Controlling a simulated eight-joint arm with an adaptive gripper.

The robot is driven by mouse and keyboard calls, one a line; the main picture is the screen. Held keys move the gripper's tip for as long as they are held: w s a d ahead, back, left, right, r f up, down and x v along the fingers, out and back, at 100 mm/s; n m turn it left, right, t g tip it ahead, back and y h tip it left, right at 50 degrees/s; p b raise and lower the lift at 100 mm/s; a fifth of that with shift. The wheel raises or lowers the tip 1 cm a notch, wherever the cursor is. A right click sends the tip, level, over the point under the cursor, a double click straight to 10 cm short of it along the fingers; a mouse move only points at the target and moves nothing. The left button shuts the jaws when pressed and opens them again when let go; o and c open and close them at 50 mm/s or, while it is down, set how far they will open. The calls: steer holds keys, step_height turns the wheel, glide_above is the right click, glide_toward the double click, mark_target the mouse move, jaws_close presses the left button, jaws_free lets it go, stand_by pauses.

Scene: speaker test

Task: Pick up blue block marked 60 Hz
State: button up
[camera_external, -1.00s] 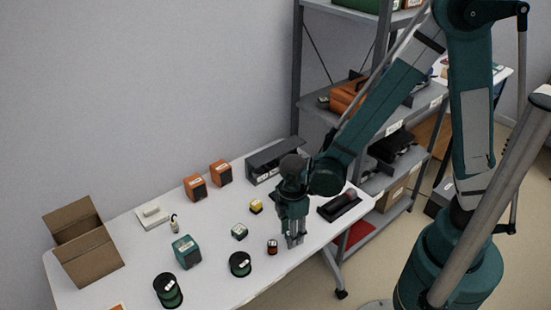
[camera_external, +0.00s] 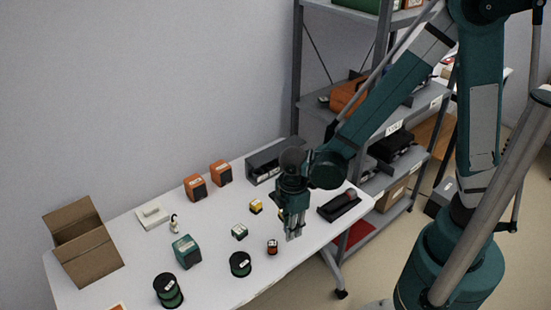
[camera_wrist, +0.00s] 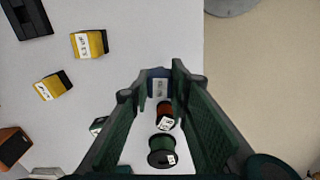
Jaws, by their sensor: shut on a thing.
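A dark blue block with a white label (camera_wrist: 157,84) sits between the fingertips of my gripper (camera_wrist: 160,84) in the wrist view. The label is too small to read for certain. My gripper also shows in the external view (camera_external: 293,234), pointing down near the right part of the table. It is shut on the blue block. In the external view the block is hidden or too small to make out at the fingertips.
A grey shelf (camera_external: 297,70) stands behind my arm.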

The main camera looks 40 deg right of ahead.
steer(key=shift+r+p, duration=0.8)
steer(key=shift+r, duration=2.85)
